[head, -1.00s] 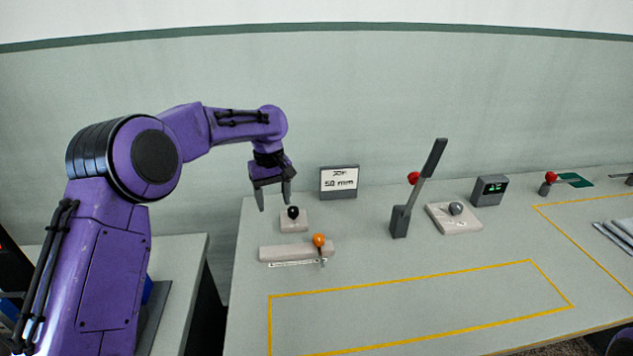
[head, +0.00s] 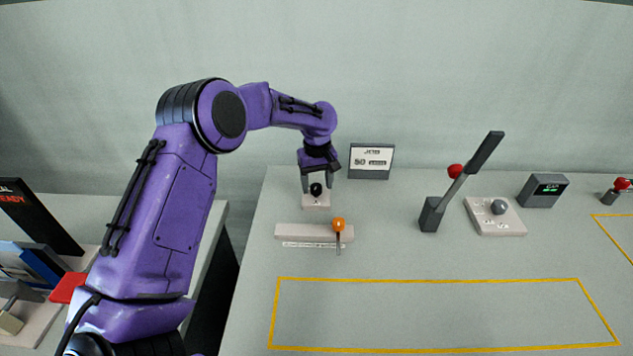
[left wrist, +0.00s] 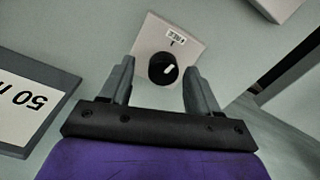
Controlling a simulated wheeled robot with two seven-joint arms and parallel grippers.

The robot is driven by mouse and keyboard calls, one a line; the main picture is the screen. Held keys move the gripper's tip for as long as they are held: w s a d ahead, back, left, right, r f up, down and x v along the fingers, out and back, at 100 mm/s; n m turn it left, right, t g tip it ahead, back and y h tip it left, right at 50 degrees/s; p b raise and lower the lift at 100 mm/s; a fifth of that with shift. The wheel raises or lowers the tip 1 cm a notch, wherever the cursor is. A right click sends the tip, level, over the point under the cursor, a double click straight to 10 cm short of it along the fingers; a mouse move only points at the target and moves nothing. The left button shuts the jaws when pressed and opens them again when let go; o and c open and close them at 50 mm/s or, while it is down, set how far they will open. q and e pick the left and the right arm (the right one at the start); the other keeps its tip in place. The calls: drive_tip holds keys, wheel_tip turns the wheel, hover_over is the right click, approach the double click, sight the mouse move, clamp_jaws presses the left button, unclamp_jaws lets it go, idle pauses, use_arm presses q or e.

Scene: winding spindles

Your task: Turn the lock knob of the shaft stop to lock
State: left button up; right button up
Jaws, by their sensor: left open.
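A round black knob (head: 316,190) with a white pointer mark sits on a small pale block (head: 315,204). My left gripper (head: 319,187) is open above the block, a finger on each side of the knob with gaps showing. In front lies a long pale bar (head: 295,231) with an orange ball knob (head: 338,224) and a scale strip. My right gripper is out of view.
A "50" sign (head: 371,161) stands behind, right of my left gripper. The yellow-outlined table area in front is clear.

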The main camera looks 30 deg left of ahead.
use_arm(q)
drive_tip(key=shift+s, duration=0.25)
drive_tip(key=shift+w+f, duration=0.1)
drive_tip(key=c, duration=1)
drive_tip(key=shift+r+m+p, duration=0.2)
drive_tip(key=shift+m+p, duration=0.3)
drive_tip(key=shift+p, duration=0.25)
drive_tip(key=shift+c, duration=0.2)
drive_tip(key=m+p, duration=0.5)
drive_tip(key=shift+m, duration=0.4)
drive_tip(key=m+p, duration=0.1)
drive_tip(key=m, duration=0.2)
drive_tip(key=shift+f+m, duration=0.1)
drive_tip(key=shift+m, duration=0.2)
drive_tip(key=m, duration=0.4)
drive_tip(key=shift+m, duration=0.3)
drive_tip(key=m, duration=0.4)
drive_tip(key=shift+f, duration=0.1)
drive_tip(key=m, duration=0.5)
drive_tip(key=shift+m, duration=2.7)
